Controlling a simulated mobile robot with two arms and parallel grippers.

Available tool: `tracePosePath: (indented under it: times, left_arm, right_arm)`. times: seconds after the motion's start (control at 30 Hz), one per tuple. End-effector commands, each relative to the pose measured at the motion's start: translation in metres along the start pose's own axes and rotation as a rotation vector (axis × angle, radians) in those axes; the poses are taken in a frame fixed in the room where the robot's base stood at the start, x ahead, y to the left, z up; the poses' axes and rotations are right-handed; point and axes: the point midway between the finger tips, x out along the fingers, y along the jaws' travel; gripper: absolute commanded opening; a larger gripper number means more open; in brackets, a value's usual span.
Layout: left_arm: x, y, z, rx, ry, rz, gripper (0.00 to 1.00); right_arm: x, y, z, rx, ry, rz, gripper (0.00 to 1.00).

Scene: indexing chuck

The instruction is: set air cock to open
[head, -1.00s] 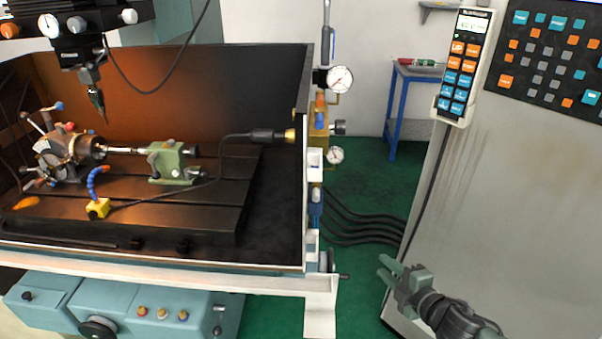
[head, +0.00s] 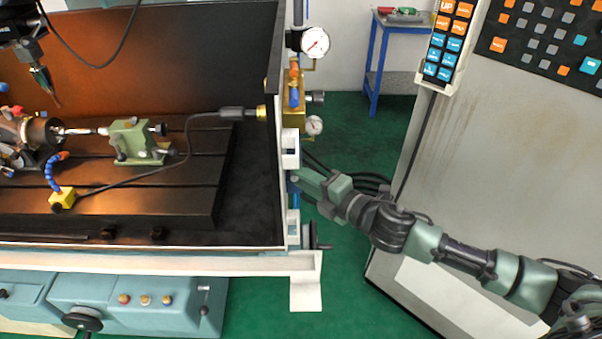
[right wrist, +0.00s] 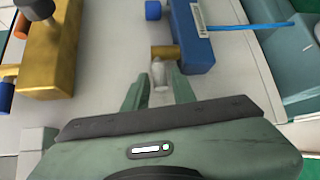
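A blue block (right wrist: 194,35) with a short brass stem (right wrist: 165,52) and a pale grey lever-like piece (right wrist: 160,74) shows in the right wrist view; it looks like the air cock. My right gripper (right wrist: 159,92) is open, with one finger on each side of the pale piece; I cannot tell whether they touch it. In the head view my right gripper (head: 302,183) is at the machine's right side wall and covers most of the blue block. My left gripper is not in view.
A brass manifold (head: 293,108) with orange and blue knobs and two gauges (head: 315,42) is just above; its body (right wrist: 48,55) is left in the wrist view. Black hoses (head: 365,182) run behind my gripper. A grey cabinet (head: 480,180) stands right.

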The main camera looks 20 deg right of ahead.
Motion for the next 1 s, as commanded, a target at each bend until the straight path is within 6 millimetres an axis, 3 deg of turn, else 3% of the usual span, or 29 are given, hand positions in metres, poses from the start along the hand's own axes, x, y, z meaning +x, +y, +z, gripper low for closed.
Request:
tracePosePath:
  times: [0.13, 0.37, 0.47, 1.0]
  left_arm:
    - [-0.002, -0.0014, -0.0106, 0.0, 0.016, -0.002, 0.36]
    - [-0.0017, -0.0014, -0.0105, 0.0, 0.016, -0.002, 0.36]
    - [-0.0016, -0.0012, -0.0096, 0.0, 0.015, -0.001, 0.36]
    - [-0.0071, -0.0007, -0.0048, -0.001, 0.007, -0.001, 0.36]
  right_arm:
    - [0.0069, 0.0003, -0.0004, 0.0, 0.001, 0.0, 0.26]
    - [0.0072, -0.0004, -0.0005, 0.001, 0.001, -0.001, 0.26]
    - [0.0071, -0.0005, -0.0004, 0.001, 0.001, -0.001, 0.0]
    - [0.0041, -0.001, 0.0075, -0.018, 0.104, 0.011, 0.0]
